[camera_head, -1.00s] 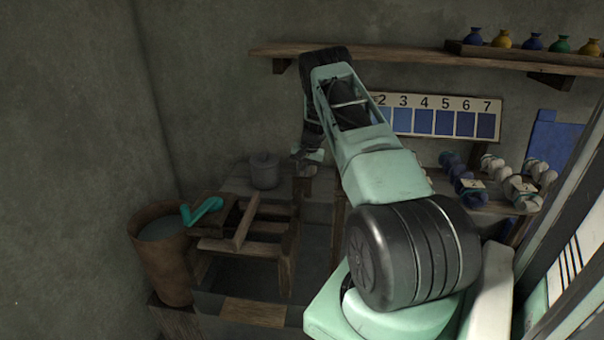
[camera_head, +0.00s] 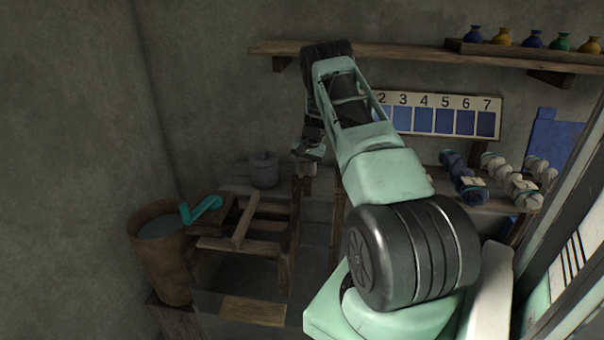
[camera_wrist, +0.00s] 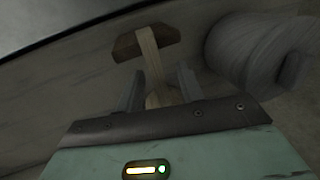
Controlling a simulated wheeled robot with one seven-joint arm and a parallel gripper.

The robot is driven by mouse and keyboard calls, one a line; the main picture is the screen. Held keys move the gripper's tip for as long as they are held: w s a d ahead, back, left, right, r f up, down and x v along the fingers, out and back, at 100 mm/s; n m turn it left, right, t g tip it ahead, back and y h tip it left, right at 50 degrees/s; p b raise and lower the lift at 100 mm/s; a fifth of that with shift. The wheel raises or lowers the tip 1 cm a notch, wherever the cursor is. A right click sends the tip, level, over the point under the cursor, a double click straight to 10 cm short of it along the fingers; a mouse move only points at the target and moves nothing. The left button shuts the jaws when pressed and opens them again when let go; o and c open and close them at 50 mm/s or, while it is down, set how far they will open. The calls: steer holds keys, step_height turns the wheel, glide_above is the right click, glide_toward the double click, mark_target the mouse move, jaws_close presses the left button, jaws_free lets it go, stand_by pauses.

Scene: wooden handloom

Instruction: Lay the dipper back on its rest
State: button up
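In the wrist view, a pale wooden handle (camera_wrist: 152,62), which looks like the dipper's, runs up between the two fingers of my gripper (camera_wrist: 161,76). The fingers stand apart, with a visible gap between the handle and the right finger. The handle's far end meets a dark wooden crosspiece (camera_wrist: 128,46), possibly the rest. I cannot tell whether the handle lies on it or is joined to it. The handle's near end and any dipper bowl are hidden. In the head view my gripper (camera_head: 306,168) is low over the bench, right of a grey pot (camera_head: 264,172).
The grey pot also stands close on the right in the wrist view (camera_wrist: 245,50). A brown bucket (camera_head: 160,262) with a teal crank-like piece (camera_head: 203,209) beside it and a wooden frame (camera_head: 240,245) are at left. A shelf (camera_head: 390,52) runs above; yarn skeins (camera_head: 515,182) lie at right.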

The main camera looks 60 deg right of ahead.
steer(key=b+v, duration=0.1)
steer(key=v, duration=0.9)
steer(key=shift+r, duration=0.2)
